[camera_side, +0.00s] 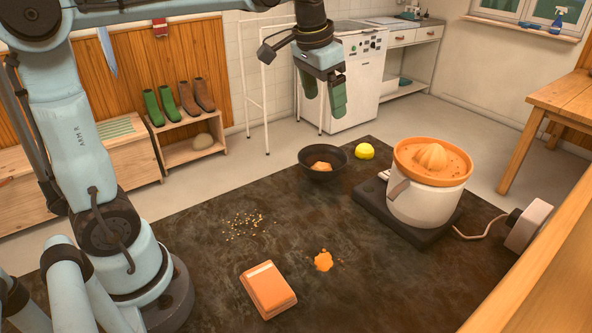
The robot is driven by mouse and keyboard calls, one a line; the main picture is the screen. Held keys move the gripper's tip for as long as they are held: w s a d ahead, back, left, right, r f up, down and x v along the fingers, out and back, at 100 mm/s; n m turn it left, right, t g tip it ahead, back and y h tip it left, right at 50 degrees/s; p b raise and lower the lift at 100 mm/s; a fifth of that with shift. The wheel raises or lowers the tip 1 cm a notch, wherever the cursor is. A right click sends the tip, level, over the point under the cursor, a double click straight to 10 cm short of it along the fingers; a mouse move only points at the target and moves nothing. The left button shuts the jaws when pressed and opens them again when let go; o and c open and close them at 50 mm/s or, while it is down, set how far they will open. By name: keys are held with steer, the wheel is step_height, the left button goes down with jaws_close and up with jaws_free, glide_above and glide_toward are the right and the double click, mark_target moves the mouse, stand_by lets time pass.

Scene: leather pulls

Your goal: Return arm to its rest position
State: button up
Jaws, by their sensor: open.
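My gripper (324,93) hangs from the arm at the top middle of the view, with its green-tipped fingers pointing down. It is open and nothing shows between the fingers. It is in the air, above and behind the dark bowl (316,171) in the picture, apart from everything on the dark work surface (215,270). The bowl holds an orange-brown piece (320,166).
A juicer (425,200) with an orange top stands at right, its cord running to a pale block (528,225). A yellow lemon-like ball (364,151) is beside the bowl. An orange sponge-like block (268,289), an orange splat (323,260) and crumbs (247,224) lie in front.

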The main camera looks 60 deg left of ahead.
steer(key=s+d+f+n+t, duration=0.1)
steer(key=s+d+f+t, duration=0.3)
steer(key=s+f, duration=0.5)
steer(key=s, duration=0.3)
steer(key=shift+d+f, duration=0.25)
steer(key=shift+d, duration=0.15)
